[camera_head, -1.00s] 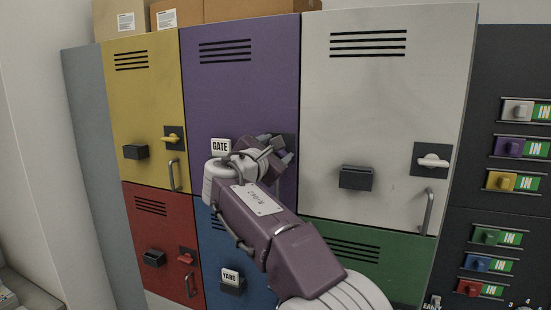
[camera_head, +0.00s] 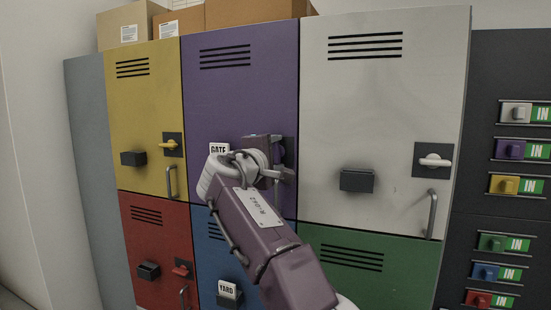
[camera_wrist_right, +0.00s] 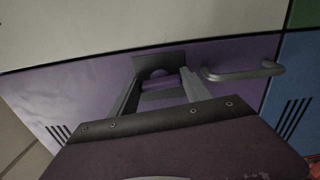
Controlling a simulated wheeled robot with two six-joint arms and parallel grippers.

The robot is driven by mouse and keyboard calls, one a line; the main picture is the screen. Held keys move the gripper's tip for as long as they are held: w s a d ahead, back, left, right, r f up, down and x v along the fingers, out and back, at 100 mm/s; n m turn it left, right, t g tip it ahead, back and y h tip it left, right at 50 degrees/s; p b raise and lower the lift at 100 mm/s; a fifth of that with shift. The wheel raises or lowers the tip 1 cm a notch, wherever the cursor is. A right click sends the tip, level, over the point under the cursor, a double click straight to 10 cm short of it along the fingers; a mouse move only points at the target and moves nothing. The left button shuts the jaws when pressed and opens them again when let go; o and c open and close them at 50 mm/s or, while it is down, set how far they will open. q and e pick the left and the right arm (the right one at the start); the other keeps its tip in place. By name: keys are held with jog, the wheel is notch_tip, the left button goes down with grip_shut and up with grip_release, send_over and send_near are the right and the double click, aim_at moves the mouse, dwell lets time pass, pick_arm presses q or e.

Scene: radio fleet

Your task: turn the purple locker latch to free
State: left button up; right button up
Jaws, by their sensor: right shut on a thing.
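The purple locker (camera_head: 240,95) is at the upper middle of the head view, with a dark latch plate (camera_head: 290,150) at its right edge. My right gripper (camera_head: 279,158) is at that plate and hides most of the latch in the head view. In the right wrist view the purple latch (camera_wrist_right: 158,83) lies between the two fingers of my right gripper (camera_wrist_right: 160,88), in front of its plate (camera_wrist_right: 160,60). The gripper is shut on the latch. How far the latch is turned is hard to tell. My left gripper is out of view.
The purple locker's grey pull handle (camera_wrist_right: 243,72) is close beside the fingers. Yellow (camera_head: 140,100), white (camera_head: 385,100), red (camera_head: 150,230), blue (camera_head: 207,265) and green (camera_head: 385,270) lockers surround it. A dark panel with coloured sliders (camera_head: 510,150) stands at the right.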

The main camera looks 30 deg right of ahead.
jog(key=shift+m, duration=0.7)
jog(key=o, duration=1.4)
jog(key=shift+c, duration=0.2)
jog(key=shift+s+a+f+b, duration=0.1)
jog(key=shift+s+a+b, duration=0.1)
jog(key=shift+b, duration=0.15)
jog(key=b+v, duration=0.2)
jog(key=v, duration=0.6)
jog(key=shift+a, duration=0.25)
jog(key=shift+s, duration=0.15)
